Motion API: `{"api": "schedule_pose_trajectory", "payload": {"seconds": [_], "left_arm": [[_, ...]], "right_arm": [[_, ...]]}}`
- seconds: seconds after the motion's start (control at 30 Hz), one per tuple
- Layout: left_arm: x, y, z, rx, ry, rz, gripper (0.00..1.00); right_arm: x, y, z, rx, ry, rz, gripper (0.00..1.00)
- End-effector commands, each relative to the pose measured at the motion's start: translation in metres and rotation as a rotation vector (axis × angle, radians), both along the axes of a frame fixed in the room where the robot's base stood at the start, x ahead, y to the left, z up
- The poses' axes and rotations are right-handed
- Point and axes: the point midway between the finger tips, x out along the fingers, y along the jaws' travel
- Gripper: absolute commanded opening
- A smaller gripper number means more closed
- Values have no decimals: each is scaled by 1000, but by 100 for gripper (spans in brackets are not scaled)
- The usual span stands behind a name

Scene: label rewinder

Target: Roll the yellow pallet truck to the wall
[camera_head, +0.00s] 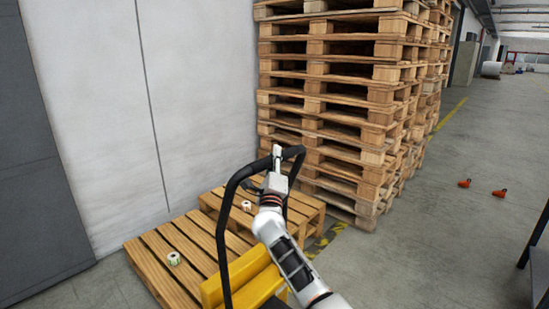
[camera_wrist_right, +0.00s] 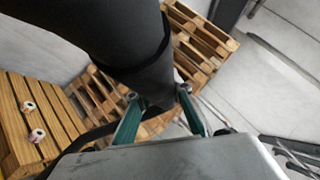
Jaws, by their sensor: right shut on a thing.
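The yellow pallet truck (camera_head: 245,274) stands at the bottom middle of the head view, beside low wooden pallets. Its black looped handle (camera_head: 226,213) rises above the yellow body. My right gripper (camera_head: 278,153) is at the top of the loop, shut on the handle. In the right wrist view the green fingers of my right gripper (camera_wrist_right: 160,106) sit on either side of the black handle bar (camera_wrist_right: 120,40). The truck's forks are hidden. The pale wall (camera_head: 200,90) is behind the low pallets. My left gripper is not in view.
A low pallet (camera_head: 163,248) with a small label roll (camera_head: 174,258) lies by the wall, with another low pallet (camera_head: 298,209) behind it. A tall pallet stack (camera_head: 340,100) stands beyond. Two orange items (camera_head: 499,193) lie on the open floor (camera_head: 430,250) at right.

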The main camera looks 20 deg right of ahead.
Motion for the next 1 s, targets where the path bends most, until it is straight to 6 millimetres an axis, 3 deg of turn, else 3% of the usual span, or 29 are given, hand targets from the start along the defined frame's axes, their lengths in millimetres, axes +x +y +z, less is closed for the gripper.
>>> {"api": "schedule_pose_trajectory", "payload": {"seconds": [0.03, 0.13, 0.17, 0.23, 0.77, 1.0], "left_arm": [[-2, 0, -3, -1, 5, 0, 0], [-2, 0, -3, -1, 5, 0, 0], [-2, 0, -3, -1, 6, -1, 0], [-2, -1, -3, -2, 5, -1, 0], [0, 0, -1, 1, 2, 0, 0], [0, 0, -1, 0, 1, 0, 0]], "right_arm": [[2, 10, -17, 1, 24, 15, 0], [2, 10, -17, 1, 24, 15, 0], [2, 10, -17, 1, 24, 15, 23], [2, 9, -16, 2, 23, 14, 38], [-1, 4, -8, 1, 10, 6, 38], [-27, 19, -22, 4, 11, 6, 38]]}}
